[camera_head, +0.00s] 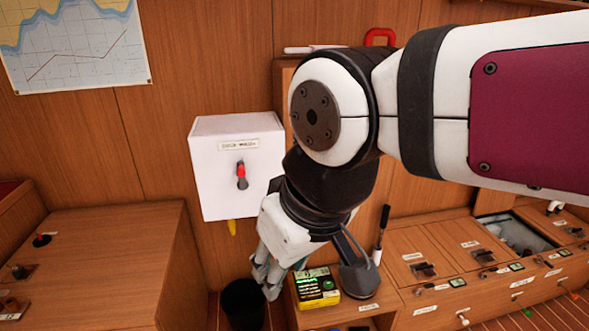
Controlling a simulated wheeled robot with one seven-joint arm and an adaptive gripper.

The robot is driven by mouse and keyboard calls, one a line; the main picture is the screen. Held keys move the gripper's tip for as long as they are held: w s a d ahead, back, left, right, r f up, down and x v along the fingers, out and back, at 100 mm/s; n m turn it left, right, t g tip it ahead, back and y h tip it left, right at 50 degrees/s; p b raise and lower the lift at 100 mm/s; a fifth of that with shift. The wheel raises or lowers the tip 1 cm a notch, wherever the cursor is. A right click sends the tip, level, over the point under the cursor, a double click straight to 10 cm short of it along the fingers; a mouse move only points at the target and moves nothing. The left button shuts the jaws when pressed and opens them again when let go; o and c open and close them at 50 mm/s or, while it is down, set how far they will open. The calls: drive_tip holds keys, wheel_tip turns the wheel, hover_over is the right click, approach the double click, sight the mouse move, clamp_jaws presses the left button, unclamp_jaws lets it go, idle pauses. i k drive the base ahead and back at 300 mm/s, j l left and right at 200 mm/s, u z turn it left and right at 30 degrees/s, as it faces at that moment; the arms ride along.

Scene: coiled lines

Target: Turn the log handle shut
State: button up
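A white box (215,165) is fixed to the wooden wall, left of my arm. A small handle (241,175) with a red upper part and a dark lower end stands upright on its front, below a label too blurred to read. I cannot tell whether this is the log handle, as several small handles and levers show elsewhere. My gripper (266,277) points down, below and right of the white box, beside a black bin (242,303) and clear of the red handle. Its fingers are small and partly overlapping, so their opening is unclear. My arm hides part of the wall and cabinets behind it.
Wooden cabinets with labelled levers (424,270) run along the right. A wooden counter (110,255) with small levers fills the left. A chart (75,45) hangs upper left.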

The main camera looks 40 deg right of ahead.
sight(539, 256)
drive_tip(key=z, duration=1.85)
drive_tip(key=i+l+z, duration=0.3)
drive_tip(key=i+l, duration=0.2)
drive_tip(key=l, duration=0.3)
drive_tip(key=i+l+z, duration=0.25)
drive_tip(key=i+l, duration=0.3)
drive_tip(key=l, duration=0.15)
